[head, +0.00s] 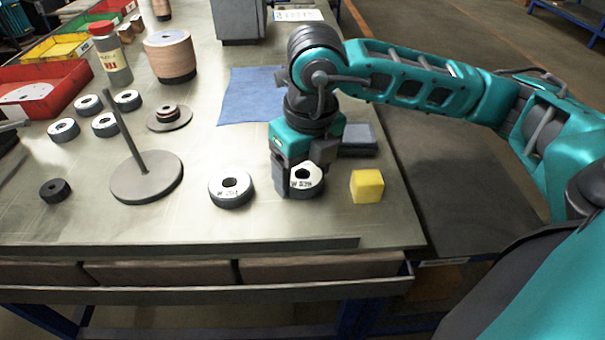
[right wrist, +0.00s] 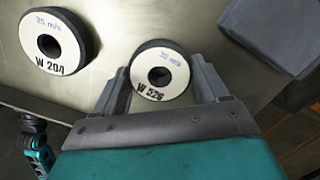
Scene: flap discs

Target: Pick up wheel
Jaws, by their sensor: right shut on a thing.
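A wheel marked W 526, white-faced with a dark rim and a centre hole, is between the fingers of my right gripper (right wrist: 163,85) in the right wrist view. My right gripper is shut on this wheel (right wrist: 177,67). In the head view the wheel (head: 306,178) is at or close to the bench top; I cannot tell if it touches. A similar wheel (head: 231,188) marked W 204 lies to its left; it also shows in the right wrist view (right wrist: 72,45). Several smaller white-faced wheels (head: 63,130) lie at the left. My left gripper is not in view.
A yellow block (head: 367,186) sits right of the right gripper, near the bench edge. A round base with an upright rod (head: 147,180) stands left. A blue cloth (head: 247,97) lies behind. A grey block (head: 358,139) is behind the gripper. Coloured bins (head: 42,92) line the left.

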